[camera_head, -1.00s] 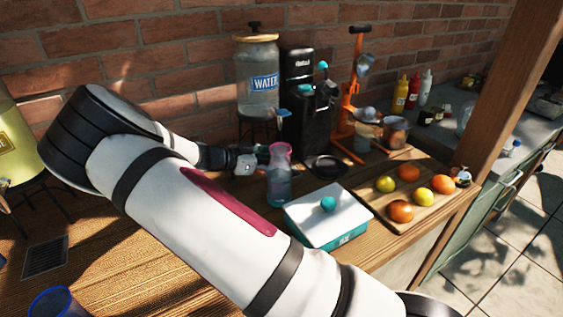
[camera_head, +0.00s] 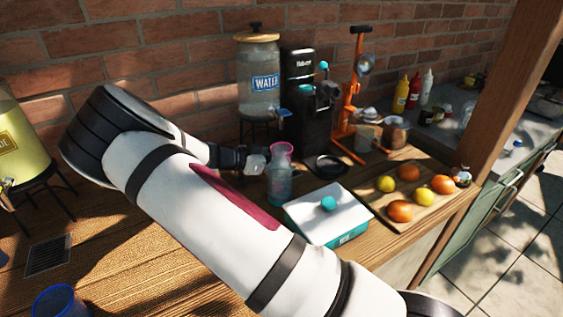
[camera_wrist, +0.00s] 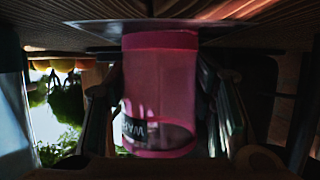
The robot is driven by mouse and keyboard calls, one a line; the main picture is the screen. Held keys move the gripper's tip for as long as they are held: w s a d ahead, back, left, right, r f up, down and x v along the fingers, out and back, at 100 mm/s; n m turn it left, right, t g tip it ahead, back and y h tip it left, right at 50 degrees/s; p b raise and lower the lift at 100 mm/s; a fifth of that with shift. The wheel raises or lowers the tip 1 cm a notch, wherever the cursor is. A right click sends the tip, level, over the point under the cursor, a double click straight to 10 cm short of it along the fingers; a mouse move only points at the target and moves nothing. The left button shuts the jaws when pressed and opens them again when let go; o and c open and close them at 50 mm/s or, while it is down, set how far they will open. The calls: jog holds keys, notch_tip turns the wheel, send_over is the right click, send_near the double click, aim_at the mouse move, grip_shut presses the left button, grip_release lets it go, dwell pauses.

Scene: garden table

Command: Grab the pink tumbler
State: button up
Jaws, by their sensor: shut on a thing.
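The pink tumbler (camera_wrist: 160,85) fills the middle of the wrist view, which looks upside down. It is translucent pink with a dark lettered band. My gripper (camera_wrist: 163,118) has a dark finger on each side of it and is shut on it. In the head view my gripper (camera_head: 258,164) is beside a clear bluish bottle (camera_head: 279,186). Pink shows at the bottle's top; I cannot tell if this is its rim or the tumbler behind it. The fingertips are hidden there.
A white and teal box (camera_head: 318,222) stands in front of the bottle, and a fruit board (camera_head: 380,207) to its right. A black machine (camera_head: 305,130) and a water dispenser (camera_head: 258,98) stand behind. A blue cup (camera_head: 60,302) is at the near left.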

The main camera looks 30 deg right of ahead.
jog(key=shift+r, duration=0.1)
jog(key=shift+r, duration=1.65)
jog(key=a+b, duration=0.2)
jog(key=a, duration=1.4)
jog(key=shift+w+a+b, duration=0.1)
jog(key=shift+a+b, duration=0.25)
jog(key=shift+a, duration=0.6)
jog(key=shift+a, duration=0.1)
